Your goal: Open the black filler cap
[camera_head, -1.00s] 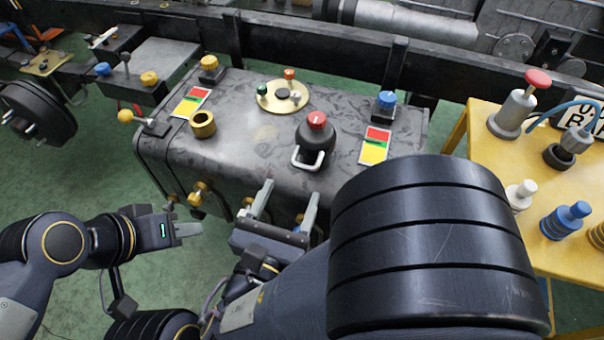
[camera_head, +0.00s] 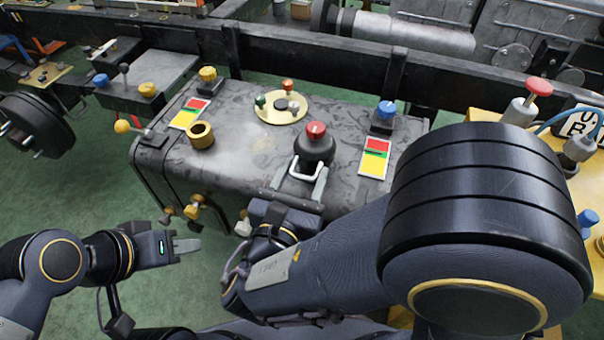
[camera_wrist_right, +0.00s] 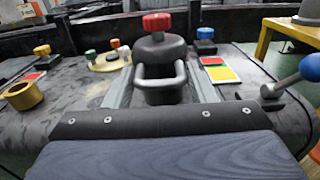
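The black filler cap (camera_head: 315,148) stands on the dark grey tank (camera_head: 235,155), with a red knob on top and a pale U-shaped handle (camera_head: 305,170) on its near side. It also shows upright in the right wrist view (camera_wrist_right: 160,55), its handle (camera_wrist_right: 160,82) facing the camera. My right gripper (camera_head: 300,184) is open, its fingers spread at the left and right of the handle; in the right wrist view I see gaps between handle and fingers (camera_wrist_right: 162,90). My left gripper (camera_head: 187,246) is low at the left, away from the tank, apparently empty; its finger gap is unclear.
On the tank are a brass ring (camera_head: 201,135), a round plate with small knobs (camera_head: 281,108), a blue knob (camera_head: 386,109) and coloured labels (camera_head: 374,158). A blue-ended lever (camera_wrist_right: 300,74) is at the right. A yellow table (camera_head: 484,116) stands beyond my right arm.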

